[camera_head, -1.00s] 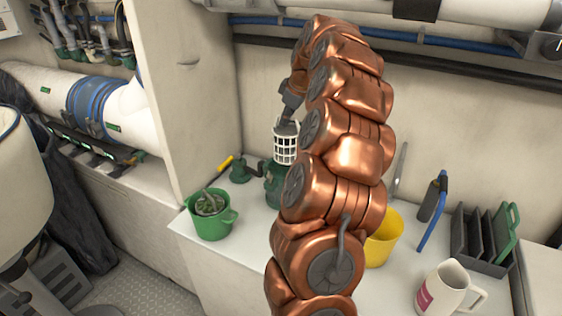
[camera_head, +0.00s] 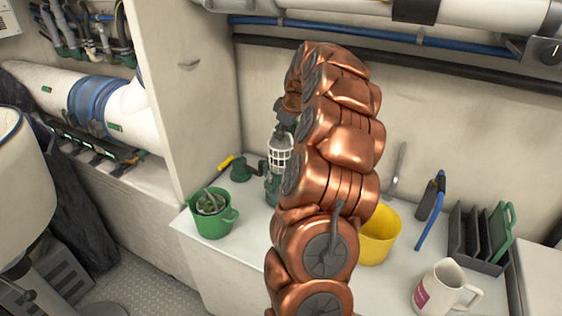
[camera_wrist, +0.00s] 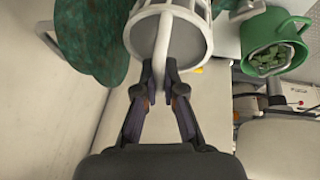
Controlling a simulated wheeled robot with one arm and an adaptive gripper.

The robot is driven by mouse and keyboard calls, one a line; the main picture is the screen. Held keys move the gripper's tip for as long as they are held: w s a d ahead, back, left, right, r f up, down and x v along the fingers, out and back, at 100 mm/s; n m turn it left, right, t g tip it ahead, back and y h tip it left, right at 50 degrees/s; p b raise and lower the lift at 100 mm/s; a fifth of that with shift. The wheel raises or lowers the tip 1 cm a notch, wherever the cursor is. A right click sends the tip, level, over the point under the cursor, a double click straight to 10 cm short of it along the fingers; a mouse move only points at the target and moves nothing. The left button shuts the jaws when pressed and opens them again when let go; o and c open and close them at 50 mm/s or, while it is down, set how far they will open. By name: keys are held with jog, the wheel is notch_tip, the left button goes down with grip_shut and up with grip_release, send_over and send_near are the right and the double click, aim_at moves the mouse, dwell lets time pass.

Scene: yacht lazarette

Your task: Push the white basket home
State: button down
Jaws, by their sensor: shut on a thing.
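The white basket (camera_head: 280,157) is a slotted cage standing above the green strainer body (camera_head: 271,190), partly hidden by my arm. My gripper (camera_head: 284,128) is above it, small and dark in the head view. In the wrist view, the fingers of my gripper (camera_wrist: 159,72) are shut on the basket's thin grey-white handle. The basket (camera_wrist: 188,35) fills the top middle there, with the green metal body (camera_wrist: 90,40) beside it at left. Whether the basket's lower end is inside the body is hidden.
A green mug (camera_head: 212,222) with green contents stands left of the strainer, close to the counter's edge. A yellow mug (camera_head: 378,240), a white mug (camera_head: 445,290), a blue-nozzled torch (camera_head: 432,210) and a dark rack (camera_head: 475,240) stand at right.

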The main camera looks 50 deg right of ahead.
aim_at(288, 147)
notch_tip(288, 147, down, 11)
jog(key=shift+p, duration=1.25)
jog(key=shift+f, duration=0.65)
jog(key=c, duration=1.3)
grip_release()
jog(key=shift+r, duration=0.15)
jog(key=shift+r, duration=0.15)
jog(key=b+v, duration=0.3)
jog(key=v, duration=0.8)
jog(key=shift+s+r, duration=0.2)
jog(key=shift+r, duration=0.2)
